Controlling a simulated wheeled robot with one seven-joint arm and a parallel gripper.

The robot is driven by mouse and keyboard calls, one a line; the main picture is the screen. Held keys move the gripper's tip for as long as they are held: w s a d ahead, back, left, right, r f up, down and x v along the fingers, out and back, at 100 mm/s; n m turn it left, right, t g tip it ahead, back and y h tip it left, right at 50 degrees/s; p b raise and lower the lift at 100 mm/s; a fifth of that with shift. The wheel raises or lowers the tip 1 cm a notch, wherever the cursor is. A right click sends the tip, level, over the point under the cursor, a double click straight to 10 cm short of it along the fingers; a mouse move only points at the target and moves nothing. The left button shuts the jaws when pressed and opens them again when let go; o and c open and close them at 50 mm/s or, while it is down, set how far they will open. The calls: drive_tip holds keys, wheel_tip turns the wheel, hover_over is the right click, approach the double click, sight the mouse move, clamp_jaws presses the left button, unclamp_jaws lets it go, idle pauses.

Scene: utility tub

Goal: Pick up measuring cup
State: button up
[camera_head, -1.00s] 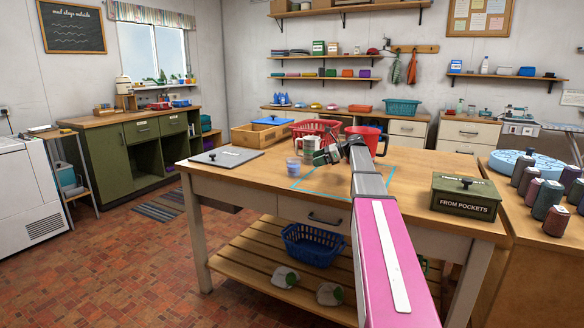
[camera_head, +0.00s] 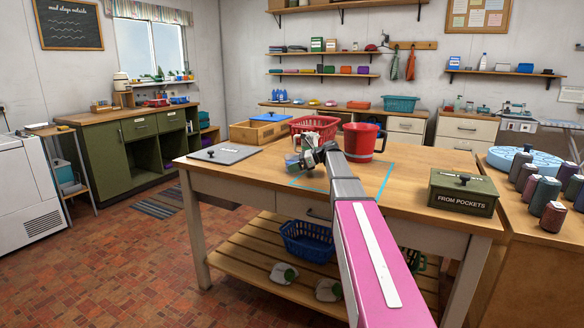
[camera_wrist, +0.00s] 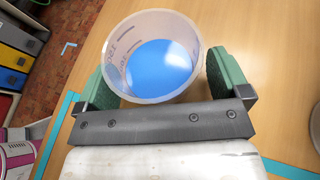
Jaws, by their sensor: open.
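The measuring cup (camera_wrist: 158,62) is a translucent cup with printed marks on its wall and a blue inside bottom. It stands upright on the wooden table (camera_head: 240,172). In the wrist view, my gripper (camera_wrist: 163,80) is open, with one green fingertip on each side of the cup. Whether either finger touches it is unclear. In the head view, the cup (camera_head: 290,162) is partly hidden by my gripper (camera_head: 308,160).
A red jug (camera_head: 360,143) stands close to the right of my gripper, and a red basket (camera_head: 312,125) is behind. A blue tape outline (camera_head: 384,182) marks the tabletop. A grey board (camera_head: 222,154) lies left; a green box (camera_head: 463,193) stands right.

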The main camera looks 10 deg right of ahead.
drive_tip(key=c, duration=1)
drive_tip(key=shift+c, duration=0.2)
drive_tip(key=shift+r, duration=0.25)
